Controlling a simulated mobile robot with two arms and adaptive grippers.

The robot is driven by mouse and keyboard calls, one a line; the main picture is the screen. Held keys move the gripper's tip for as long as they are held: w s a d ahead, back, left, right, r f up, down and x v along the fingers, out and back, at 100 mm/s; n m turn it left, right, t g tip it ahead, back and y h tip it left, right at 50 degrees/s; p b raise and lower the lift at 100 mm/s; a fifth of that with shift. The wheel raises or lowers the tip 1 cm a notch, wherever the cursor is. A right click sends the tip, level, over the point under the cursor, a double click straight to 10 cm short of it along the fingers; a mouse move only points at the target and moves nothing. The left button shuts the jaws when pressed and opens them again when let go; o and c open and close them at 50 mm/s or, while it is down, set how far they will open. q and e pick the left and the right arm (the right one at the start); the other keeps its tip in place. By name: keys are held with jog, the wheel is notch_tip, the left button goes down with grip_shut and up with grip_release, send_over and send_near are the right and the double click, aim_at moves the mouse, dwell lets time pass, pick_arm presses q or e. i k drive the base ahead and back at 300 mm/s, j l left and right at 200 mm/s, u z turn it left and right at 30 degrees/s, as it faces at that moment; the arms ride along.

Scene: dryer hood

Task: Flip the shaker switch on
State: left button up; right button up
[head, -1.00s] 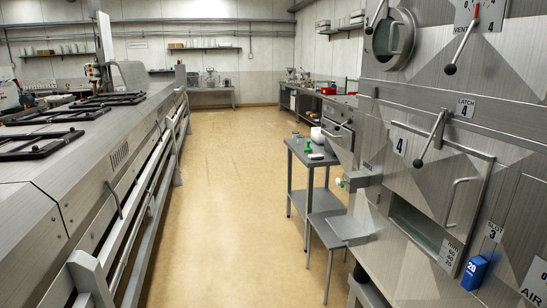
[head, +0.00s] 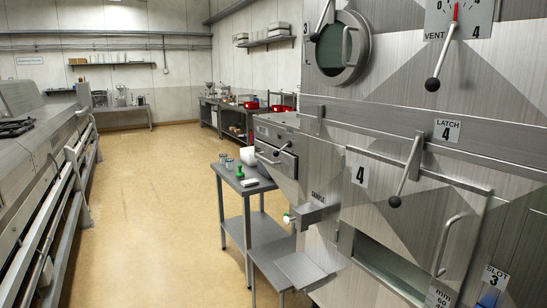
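I cannot make out a shaker or a shaker switch for certain in the head view. The large steel dryer hood (head: 420,130) fills the right side. It carries a VENT lever (head: 440,62) with a red pointer above it, and a LATCH lever (head: 407,170) with a black knob. A small spout-like part marked SAMPLE (head: 312,212) sticks out at the hood's left side. Neither of my grippers is in view.
A grey side table (head: 242,188) with small vessels and a white item stands left of the hood. A low metal shelf (head: 300,268) juts out below the sample part. A long steel machine (head: 40,150) lines the left. The tan floor (head: 160,200) between is clear.

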aim_at(276, 153)
jog(key=i+j+z, duration=0.25)
jog(key=i+j, duration=1.65)
